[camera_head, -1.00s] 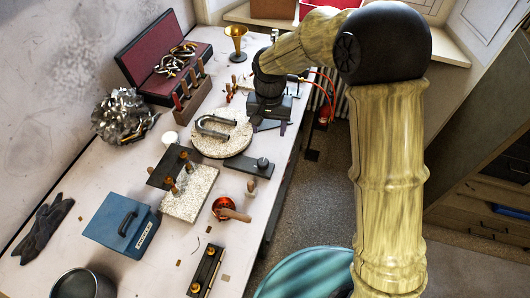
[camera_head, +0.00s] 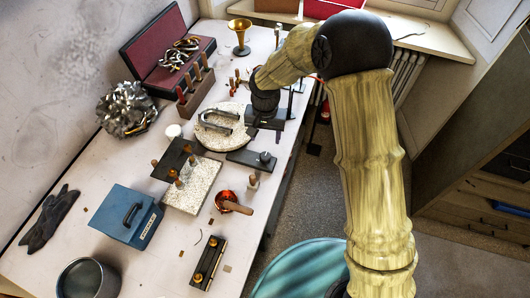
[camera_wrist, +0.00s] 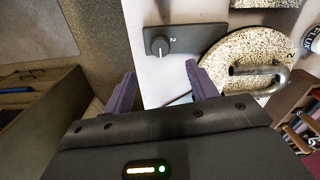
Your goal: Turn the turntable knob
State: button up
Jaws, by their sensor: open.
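In the head view my gripper (camera_head: 264,120) hangs just behind the plate and hides the turntable's right edge.
A speckled block with a dark plate and wooden pegs (camera_head: 193,188), a copper pan with a wooden handle (camera_head: 226,201) and a blue box (camera_head: 127,216) stand nearer on the bench. A wooden rack (camera_head: 196,93) stands behind left. The floor is right of the bench edge.

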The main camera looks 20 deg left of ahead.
aim_at(265, 155)
notch_tip(265, 155, down, 10)
jog(key=shift+w+f+p, duration=0.1)
jog(key=shift+f+p, duration=0.1)
jog(key=shift+p, duration=0.85)
jog(key=shift+d+f, duration=0.15)
jog(key=shift+f, duration=0.15)
jog(key=c, duration=1)
jog(key=shift+a, duration=0.25)
